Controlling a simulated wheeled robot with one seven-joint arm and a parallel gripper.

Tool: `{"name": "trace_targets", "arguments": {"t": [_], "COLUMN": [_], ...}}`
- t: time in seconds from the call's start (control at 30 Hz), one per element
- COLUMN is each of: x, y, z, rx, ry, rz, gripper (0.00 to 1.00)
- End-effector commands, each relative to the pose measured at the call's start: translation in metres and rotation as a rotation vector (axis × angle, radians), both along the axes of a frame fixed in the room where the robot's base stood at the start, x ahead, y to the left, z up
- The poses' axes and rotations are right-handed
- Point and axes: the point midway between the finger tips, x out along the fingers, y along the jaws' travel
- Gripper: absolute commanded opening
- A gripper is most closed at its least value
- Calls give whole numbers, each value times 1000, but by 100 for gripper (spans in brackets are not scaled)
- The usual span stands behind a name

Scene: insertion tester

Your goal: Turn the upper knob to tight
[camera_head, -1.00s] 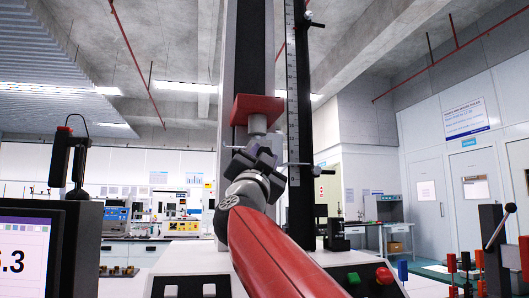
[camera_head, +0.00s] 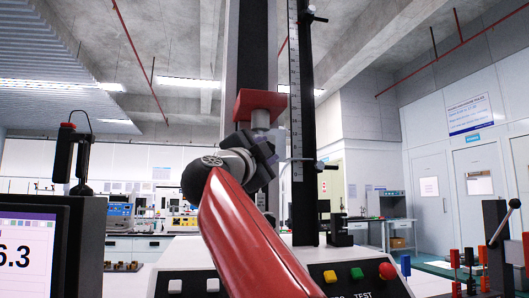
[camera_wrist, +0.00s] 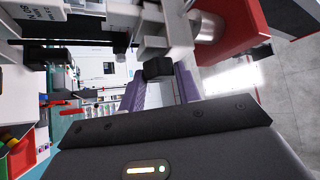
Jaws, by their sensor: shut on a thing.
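The tester's red crosshead block (camera_head: 258,104) sits on the tall column, with a silver cylinder (camera_head: 261,119) under it. My gripper (camera_head: 268,150) is just below the cylinder in the head view. In the wrist view its purple fingers (camera_wrist: 160,92) stand on both sides of a small black knob (camera_wrist: 158,68), shut on it. The knob sits on a grey metal grip body (camera_wrist: 165,38) below the silver cylinder, which also shows in the wrist view (camera_wrist: 207,27). In the head view my gripper hides the knob. I cannot tell its turn angle or whether it is tight.
A ruler post (camera_head: 301,130) with a small clamp (camera_head: 319,165) stands close to the right of my gripper. Below is a panel with a red button (camera_head: 387,271) and other buttons. A monitor (camera_head: 28,255) is at the left. A lever fixture (camera_head: 497,240) stands at the right.

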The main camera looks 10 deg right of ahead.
Motion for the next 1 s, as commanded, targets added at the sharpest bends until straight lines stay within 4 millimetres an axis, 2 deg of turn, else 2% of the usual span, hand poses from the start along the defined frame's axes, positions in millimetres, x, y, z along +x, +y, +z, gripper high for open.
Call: {"name": "trace_targets", "arguments": {"t": [0.27,0.3,0.43,0.77,1.0], "x": [0,0,0,-2,-27], "y": [-1,-1,-1,2,23], "z": [0,0,0,-1,-17], "rx": [1,1,1,0,-1], "ry": [-1,-1,-1,-1,-1], "rz": [-2,-2,-2,1,3], "gripper": [10,37,54,55,55]}}
